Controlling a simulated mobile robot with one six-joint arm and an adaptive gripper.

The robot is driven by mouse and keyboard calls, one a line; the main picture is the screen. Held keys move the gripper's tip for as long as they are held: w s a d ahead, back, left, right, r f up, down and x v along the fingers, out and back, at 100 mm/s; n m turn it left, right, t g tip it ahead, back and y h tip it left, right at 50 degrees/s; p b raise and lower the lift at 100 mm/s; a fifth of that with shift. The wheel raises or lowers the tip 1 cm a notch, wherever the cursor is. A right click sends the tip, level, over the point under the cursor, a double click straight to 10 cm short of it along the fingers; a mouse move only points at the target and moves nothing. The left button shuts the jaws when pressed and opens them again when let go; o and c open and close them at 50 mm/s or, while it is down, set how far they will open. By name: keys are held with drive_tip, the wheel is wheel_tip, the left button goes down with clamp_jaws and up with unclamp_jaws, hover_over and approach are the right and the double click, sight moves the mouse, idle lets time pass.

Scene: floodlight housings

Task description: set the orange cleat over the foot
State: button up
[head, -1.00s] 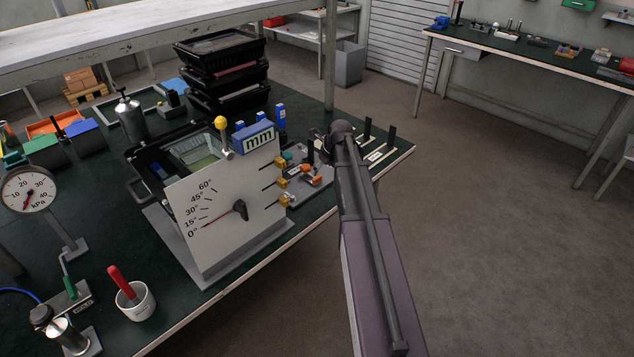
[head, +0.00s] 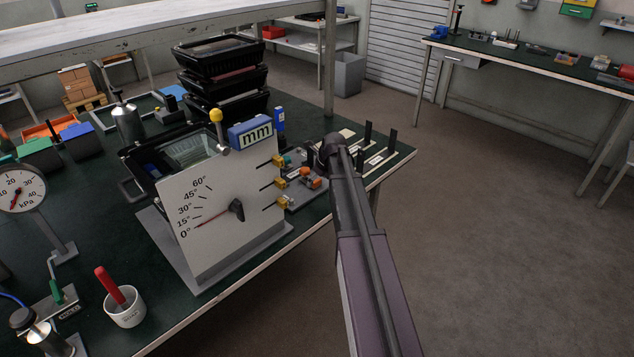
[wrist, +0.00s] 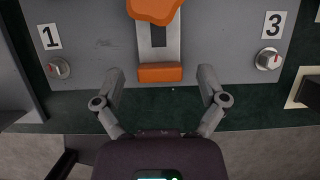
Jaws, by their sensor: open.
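An orange rounded piece (wrist: 154,10) shows at the top edge of the wrist view, partly cut off. Below it, a grey slotted strip (wrist: 173,40) runs down to an orange block (wrist: 160,73) at the grey plate's near edge. I cannot tell for sure which orange part is the cleat, or make out the foot. My gripper (wrist: 161,72) is open and empty, its fingertips either side of the orange block in the picture and apart from it. In the head view small orange parts (head: 311,172) show left of my arm; my gripper is hidden there.
The grey plate (wrist: 100,45) has labels 1 and 3 and knobs at left (wrist: 60,68) and right (wrist: 268,59). A dial board (head: 225,215) stands left of my arm on the green bench. Black uprights (head: 391,140) stand beyond my arm. Open floor lies right.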

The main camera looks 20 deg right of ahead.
clamp_jaws()
drive_tip(key=shift+w+a, duration=0.25)
drive_tip(key=shift+w, duration=0.35)
drive_tip(key=shift+w+a, duration=0.2)
drive_tip(key=shift+w, duration=0.35)
unclamp_jaws()
drive_tip(key=shift+s, duration=0.15)
